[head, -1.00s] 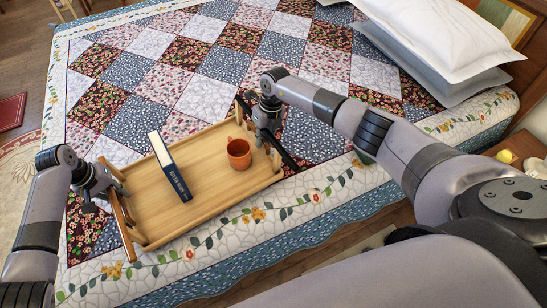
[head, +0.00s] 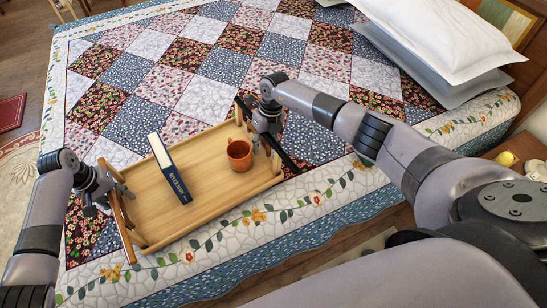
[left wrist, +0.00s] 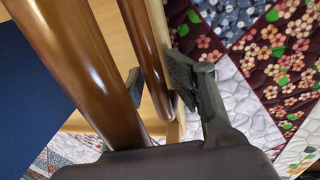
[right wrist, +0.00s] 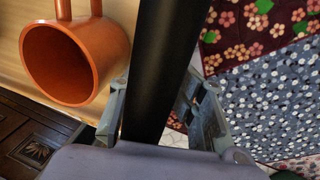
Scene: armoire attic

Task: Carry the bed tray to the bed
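The wooden bed tray (head: 200,218) rests on the quilted bed (head: 205,98), near its front edge. It carries a dark blue book (head: 169,168) standing on edge and an orange mug (head: 239,154). My left gripper (head: 121,187) is at the tray's left end, its fingers spread around the brown handle (left wrist: 85,65). My right gripper (head: 266,143) is at the right end, its fingers apart on either side of the dark handle bar (right wrist: 165,65); a gap shows beside the bar. The mug is close by in the right wrist view (right wrist: 75,60).
White and grey pillows (head: 440,45) lie at the bed's head. A nightstand (head: 522,150) with a yellow object stands at the right. The quilt beyond the tray is clear. A red object (head: 12,112) lies on the floor at the left.

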